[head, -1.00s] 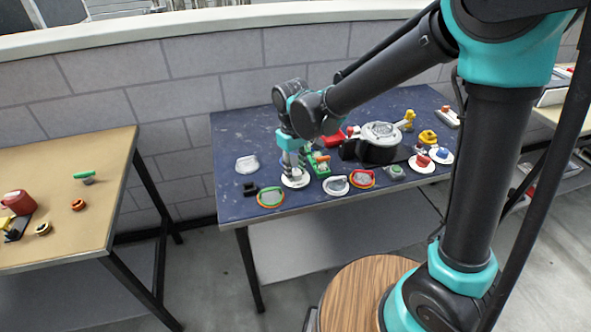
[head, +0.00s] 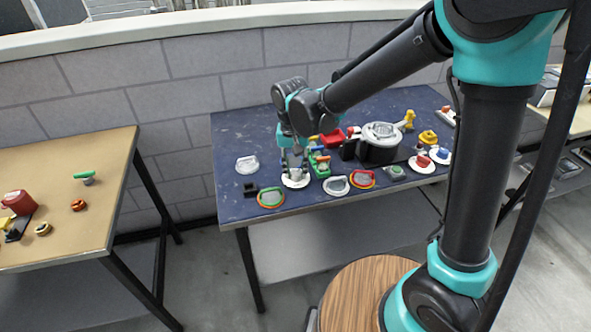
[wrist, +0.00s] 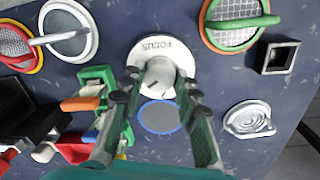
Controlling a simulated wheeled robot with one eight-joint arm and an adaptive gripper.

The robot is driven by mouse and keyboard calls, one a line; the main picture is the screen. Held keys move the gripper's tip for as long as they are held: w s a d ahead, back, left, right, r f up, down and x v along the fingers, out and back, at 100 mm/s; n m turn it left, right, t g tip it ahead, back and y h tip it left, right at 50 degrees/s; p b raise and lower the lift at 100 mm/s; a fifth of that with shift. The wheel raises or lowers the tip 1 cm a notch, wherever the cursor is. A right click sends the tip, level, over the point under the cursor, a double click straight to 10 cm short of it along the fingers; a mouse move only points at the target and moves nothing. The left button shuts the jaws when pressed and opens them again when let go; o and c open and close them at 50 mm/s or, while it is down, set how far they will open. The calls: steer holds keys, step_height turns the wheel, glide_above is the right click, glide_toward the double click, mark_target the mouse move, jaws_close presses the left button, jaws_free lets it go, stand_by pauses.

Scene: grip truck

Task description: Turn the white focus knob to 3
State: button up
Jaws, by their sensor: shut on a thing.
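The white focus knob (wrist: 158,78) stands on a round white plate (wrist: 176,50) with the word FOCUS, upside down in the wrist view. A dark pointer mark shows on the knob's near end. My gripper (wrist: 161,88) is shut on the knob, with one finger on each side. In the head view my gripper (head: 294,170) reaches down to the white plate (head: 296,182) near the front of the blue table. No numbers on the plate can be read, so I cannot tell the setting. The fingers hide part of the knob.
A green and orange device (wrist: 98,90) stands close left of my gripper. A green-handled round piece (wrist: 232,28), a square black socket (wrist: 279,57) and a grey handled disc (wrist: 250,120) lie to the right. A blue-rimmed disc (wrist: 160,118) shows below the knob.

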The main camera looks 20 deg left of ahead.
mark_target(294, 172)
steer(key=shift+m, duration=0.3)
steer(key=o, duration=1.2)
steer(key=shift+c, duration=0.2)
step_height(294, 172, up, 12)
steer(key=shift+a, duration=0.3)
